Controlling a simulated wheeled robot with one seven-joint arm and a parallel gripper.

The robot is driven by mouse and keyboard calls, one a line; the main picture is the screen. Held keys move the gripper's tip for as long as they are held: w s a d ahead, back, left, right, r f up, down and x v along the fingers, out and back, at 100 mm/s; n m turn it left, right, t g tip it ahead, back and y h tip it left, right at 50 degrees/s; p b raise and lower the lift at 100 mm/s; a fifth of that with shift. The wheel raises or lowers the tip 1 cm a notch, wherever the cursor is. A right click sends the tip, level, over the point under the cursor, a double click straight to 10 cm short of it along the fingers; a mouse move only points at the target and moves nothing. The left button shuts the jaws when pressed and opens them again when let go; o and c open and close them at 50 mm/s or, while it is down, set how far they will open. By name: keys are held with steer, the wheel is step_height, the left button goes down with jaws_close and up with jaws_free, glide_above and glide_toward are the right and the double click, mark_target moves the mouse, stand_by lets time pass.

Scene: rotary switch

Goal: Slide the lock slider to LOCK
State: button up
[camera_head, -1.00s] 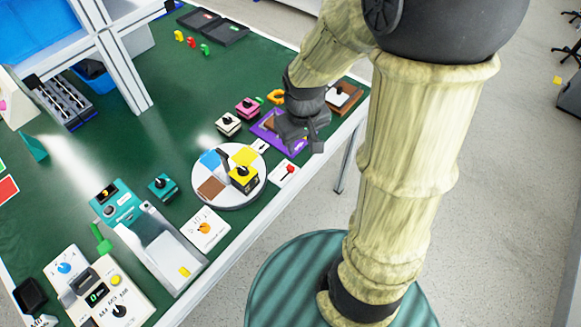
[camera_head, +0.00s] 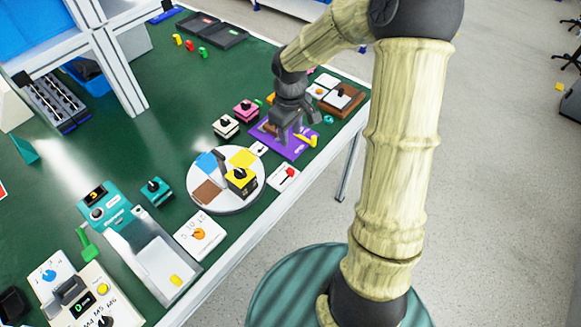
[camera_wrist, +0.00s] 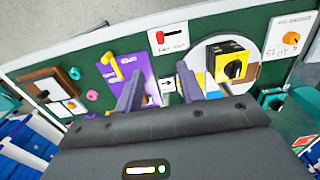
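My gripper (camera_head: 287,134) hangs over the purple board (camera_head: 298,149) near the table's front edge. In the wrist view my gripper (camera_wrist: 160,72) has its two fingers apart, with nothing held between them. The purple board (camera_wrist: 139,72) carries a yellow handle (camera_head: 307,140), which also shows in the wrist view (camera_wrist: 110,66), left of the fingers. A white plate with a red slider-like knob (camera_head: 288,174) lies nearer the front edge; it shows beyond the fingers in the wrist view (camera_wrist: 172,37). Its lettering is too small to read, so I cannot tell which part is the lock slider.
A small white arrow card (camera_wrist: 167,85) lies beside the purple board. A round turntable (camera_head: 223,203) with a yellow switch box (camera_head: 240,181) stands to the left. Pink (camera_head: 246,110) and white (camera_head: 226,126) switch blocks stand behind. A brown-framed switch (camera_head: 341,97) is at the right.

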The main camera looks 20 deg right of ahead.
mark_target(291, 170)
step_height(291, 170, down, 16)
steer(key=shift+f+b, duration=0.1)
steer(key=shift+b, duration=0.65)
jaws_close()
